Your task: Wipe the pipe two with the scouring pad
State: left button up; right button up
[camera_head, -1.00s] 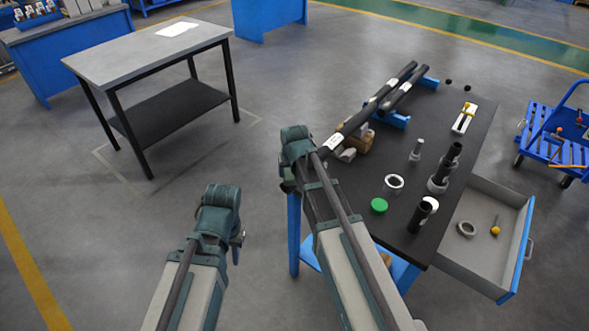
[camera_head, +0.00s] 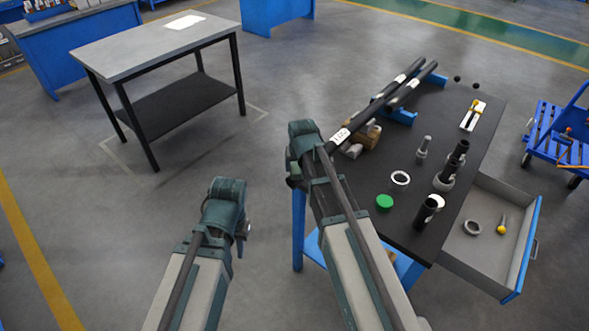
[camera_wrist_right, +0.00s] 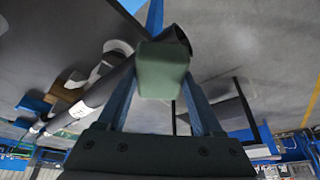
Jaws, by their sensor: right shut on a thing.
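Two long dark pipes lie side by side at the table's far left in the head view: a left pipe (camera_head: 377,102) with a white label near its near end, and a right pipe (camera_head: 408,91). I cannot tell by a readable mark which is pipe two. In the right wrist view my right gripper (camera_wrist_right: 163,92) is shut on a green scouring pad (camera_wrist_right: 163,72). The pad overlaps the near end of a dark pipe (camera_wrist_right: 108,85); contact is unclear. In the head view my right arm hides that gripper. My left gripper (camera_head: 241,230) hangs over the floor, its jaws unclear.
Blue supports (camera_head: 400,117) hold the pipes on the dark table (camera_head: 400,240). A green disc (camera_head: 385,203), a white ring (camera_head: 400,178) and several dark cylinders stand nearer. An open drawer (camera_head: 470,261) juts out right. A grey table (camera_head: 150,48) stands apart at left.

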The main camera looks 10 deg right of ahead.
jog(key=shift+w+d, duration=0.4)
jog(key=shift+d, duration=0.15)
jog(key=shift+d, duration=0.1)
jog(key=shift+w+d, duration=1.2)
jog(key=shift+d, duration=0.15)
jog(key=shift+r, duration=0.15)
notch_tip(320, 180, up, 6)
jog(key=p, duration=0.6)
notch_tip(320, 180, up, 3)
jog(key=p, duration=0.3)
